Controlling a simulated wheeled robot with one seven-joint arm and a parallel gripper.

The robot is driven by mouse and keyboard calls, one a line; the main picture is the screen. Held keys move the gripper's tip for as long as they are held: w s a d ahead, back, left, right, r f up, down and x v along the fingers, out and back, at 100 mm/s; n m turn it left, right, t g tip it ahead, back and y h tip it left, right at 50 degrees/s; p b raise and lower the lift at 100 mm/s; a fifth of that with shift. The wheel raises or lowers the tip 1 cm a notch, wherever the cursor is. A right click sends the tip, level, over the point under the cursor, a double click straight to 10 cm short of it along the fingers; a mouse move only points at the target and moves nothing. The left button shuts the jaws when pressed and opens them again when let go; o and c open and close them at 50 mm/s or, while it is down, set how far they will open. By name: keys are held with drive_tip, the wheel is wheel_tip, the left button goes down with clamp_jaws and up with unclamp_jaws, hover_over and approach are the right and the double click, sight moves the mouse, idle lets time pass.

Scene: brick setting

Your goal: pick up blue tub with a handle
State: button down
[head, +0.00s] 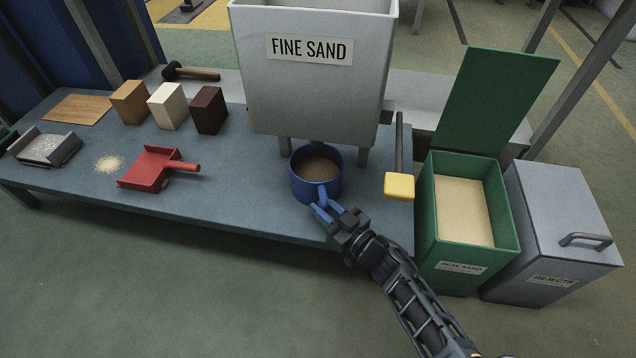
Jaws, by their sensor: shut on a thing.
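The blue tub (300,189) stands upright under the spout of the white hopper marked FINE SAND, at the right part of the table. Brownish sand-like fill shows inside it. Its handle (322,194) points toward me. My gripper (324,205) reaches in from the lower right and is shut on the handle. The fingers partly hide the handle. The tub appears to rest on the table or just above it; I cannot tell which.
The hopper (300,90) stands close behind and above the tub. A lever with a yellow end (399,186) hangs just right. A green sand bin (428,225) and grey REJECTS bin (560,235) stand farther right. A red dustpan (147,170) lies left.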

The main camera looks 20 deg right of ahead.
idle(0.3)
wheel_tip(320, 180, up, 10)
drive_tip(key=p, duration=0.7)
idle(0.6)
